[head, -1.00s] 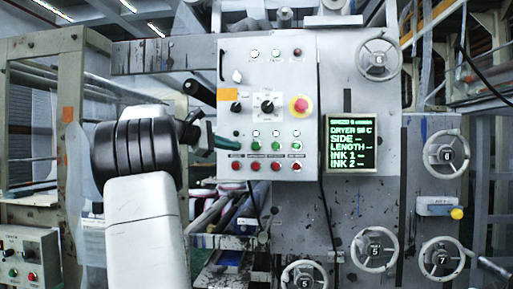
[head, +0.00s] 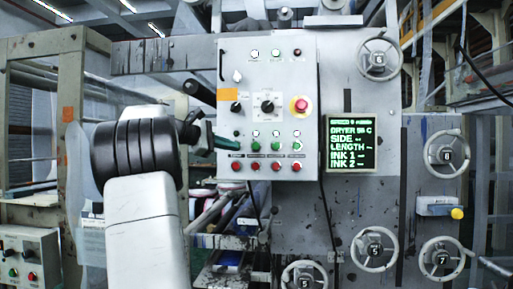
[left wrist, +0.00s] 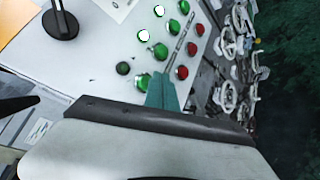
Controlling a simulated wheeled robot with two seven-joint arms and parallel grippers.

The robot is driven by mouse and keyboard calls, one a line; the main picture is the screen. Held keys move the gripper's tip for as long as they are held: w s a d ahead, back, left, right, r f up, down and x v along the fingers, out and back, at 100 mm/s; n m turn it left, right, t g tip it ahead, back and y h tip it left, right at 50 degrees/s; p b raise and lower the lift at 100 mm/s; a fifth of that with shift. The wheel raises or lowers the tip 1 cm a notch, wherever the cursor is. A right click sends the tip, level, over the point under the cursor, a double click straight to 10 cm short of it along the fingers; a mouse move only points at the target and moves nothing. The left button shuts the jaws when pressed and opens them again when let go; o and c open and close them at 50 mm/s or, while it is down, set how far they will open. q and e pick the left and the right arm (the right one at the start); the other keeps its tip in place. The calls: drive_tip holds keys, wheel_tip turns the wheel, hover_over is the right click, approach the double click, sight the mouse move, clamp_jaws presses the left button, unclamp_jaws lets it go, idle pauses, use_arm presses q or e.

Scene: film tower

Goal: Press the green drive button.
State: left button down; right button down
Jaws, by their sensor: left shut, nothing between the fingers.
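The grey control panel (head: 308,75) carries a row of green buttons with a row of red buttons below. Three green buttons show clear in the head view, the nearest to my gripper being one green button (head: 256,146). My left gripper (head: 229,146), with teal fingers, is shut and empty at the left end of this row, where it hides the leftmost green button. In the left wrist view that leftmost green button (left wrist: 142,81) shows beside the teal fingertips (left wrist: 162,90). I cannot tell whether they touch. The button labels are too small to read. My right gripper is not in view.
A red emergency stop (head: 300,105) on a yellow base and a black rotary knob (head: 267,106) stand above the green buttons. Red buttons (head: 275,167) lie close below. A green-text display (head: 352,144) and several handwheels (head: 379,59) are to the right.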

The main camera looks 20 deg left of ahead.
use_arm(q)
drive_tip(key=shift+w, duration=0.15)
drive_tip(key=shift+w+a, duration=0.1)
drive_tip(key=shift+w, duration=0.2)
